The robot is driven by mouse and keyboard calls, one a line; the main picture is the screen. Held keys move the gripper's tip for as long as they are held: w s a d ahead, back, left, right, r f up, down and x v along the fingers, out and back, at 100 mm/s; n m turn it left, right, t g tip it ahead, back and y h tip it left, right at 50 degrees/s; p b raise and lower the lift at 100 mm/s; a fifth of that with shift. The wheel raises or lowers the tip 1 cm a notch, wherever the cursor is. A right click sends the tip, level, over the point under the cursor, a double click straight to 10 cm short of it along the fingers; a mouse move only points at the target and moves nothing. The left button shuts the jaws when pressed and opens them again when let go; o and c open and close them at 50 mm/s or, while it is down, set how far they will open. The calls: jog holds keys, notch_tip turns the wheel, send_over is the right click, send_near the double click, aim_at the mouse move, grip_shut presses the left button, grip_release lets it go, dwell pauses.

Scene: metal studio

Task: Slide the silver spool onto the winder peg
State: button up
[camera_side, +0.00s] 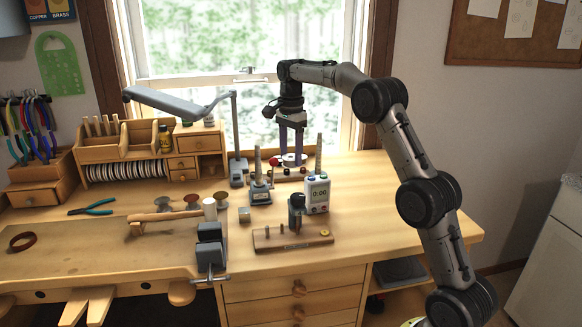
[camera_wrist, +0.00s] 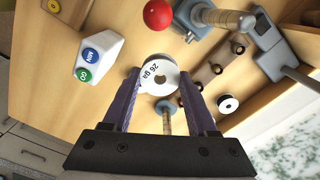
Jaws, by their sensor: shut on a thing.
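The silver spool (camera_side: 293,161), a pale flanged disc marked "26 ga" in the wrist view (camera_wrist: 157,76), is between the fingertips of my gripper (camera_side: 291,152). The purple fingers, also in the wrist view (camera_wrist: 160,88), are shut on it and point down. A grey-based stand (camera_side: 260,190) with an upright wrapped post (camera_side: 258,160) is left of the spool; it appears to be the winder. A red ball (camera_wrist: 157,14) shows beside it in the wrist view. The spool is apart from this post. The spool's underside is hidden.
A white timer (camera_side: 317,195) stands at front right, with another upright post (camera_side: 319,152) behind it. A wooden rack (camera_wrist: 200,82) is below the spool. A lamp (camera_side: 236,140), vise (camera_side: 211,250) and pegged wooden block (camera_side: 292,238) stand nearby. The bench's right side is clear.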

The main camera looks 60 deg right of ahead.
notch_tip(320, 180, up, 5)
jog(key=s+a+n, duration=0.2)
jog(key=a+n, duration=0.1)
jog(key=a, duration=0.7)
jog(key=s+a+f+n, duration=0.1)
jog(key=a, duration=0.2)
jog(key=s+a+f+n, duration=0.1)
jog(key=s+a+f, duration=0.1)
jog(key=a, duration=0.1)
jog(key=s+a+f+n, duration=0.1)
jog(key=a, duration=0.2)
jog(key=shift+s+a+f, duration=0.15)
jog(key=shift+s+a, duration=0.2)
jog(key=shift+f, duration=2.7)
jog(key=shift+f, duration=2.05)
jog(key=o, duration=1.4)
jog(key=shift+o, duration=0.2)
